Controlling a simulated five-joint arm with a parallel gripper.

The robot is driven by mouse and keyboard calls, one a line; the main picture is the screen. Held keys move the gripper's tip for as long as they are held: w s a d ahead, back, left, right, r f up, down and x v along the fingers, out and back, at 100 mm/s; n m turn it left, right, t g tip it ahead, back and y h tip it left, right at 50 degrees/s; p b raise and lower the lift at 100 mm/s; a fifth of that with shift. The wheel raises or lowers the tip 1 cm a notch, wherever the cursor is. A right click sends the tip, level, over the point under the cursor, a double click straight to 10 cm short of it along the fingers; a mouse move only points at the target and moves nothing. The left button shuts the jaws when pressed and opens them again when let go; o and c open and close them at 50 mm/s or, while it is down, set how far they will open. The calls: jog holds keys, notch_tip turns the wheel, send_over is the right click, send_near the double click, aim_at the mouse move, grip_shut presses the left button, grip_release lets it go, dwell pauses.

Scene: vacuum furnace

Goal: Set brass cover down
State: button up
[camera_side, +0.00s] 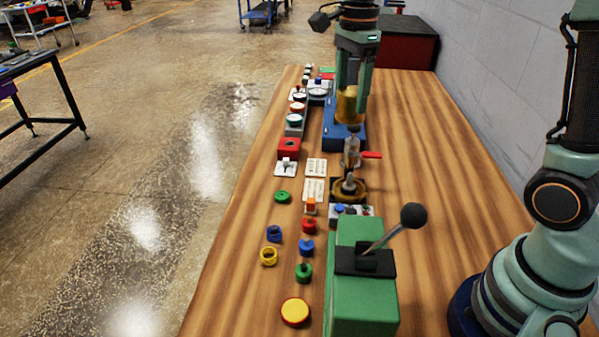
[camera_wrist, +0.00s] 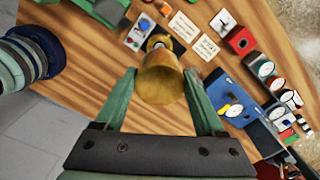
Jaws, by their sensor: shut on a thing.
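The brass cover (camera_side: 348,106) is a gold-coloured cup shape. Whether the cover touches anything below is unclear.
A green lever box (camera_side: 362,290) with a black knob stands at the front. Gauges, a red box (camera_side: 289,148) and white label cards (camera_side: 314,188) line the left. Coloured buttons and rings lie farther front. The wooden bench (camera_side: 440,170) is clear on the right, beside a grey wall.

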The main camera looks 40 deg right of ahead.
jog(key=s+a+f+n, duration=0.1)
jog(key=s+a+n, duration=0.2)
jog(key=a, duration=0.6)
jog(key=s+a+f+n, duration=0.1)
jog(key=s+a+n, duration=0.15)
jog(key=a, duration=0.75)
jog(key=s+a+f+n, duration=0.1)
jog(key=s+a+n, duration=0.2)
jog(key=a, duration=0.6)
jog(key=shift+w+a+f, duration=0.1)
jog(key=shift+a+f, duration=0.05)
jog(key=shift+f, duration=4.85)
jog(key=shift+w+a+f, duration=0.1)
jog(key=shift+a+f, duration=0.05)
jog(key=shift+f, duration=4.8)
jog(key=o, duration=1.6)
jog(key=shift+f, duration=0.15)
jog(key=shift+c, duration=0.2)
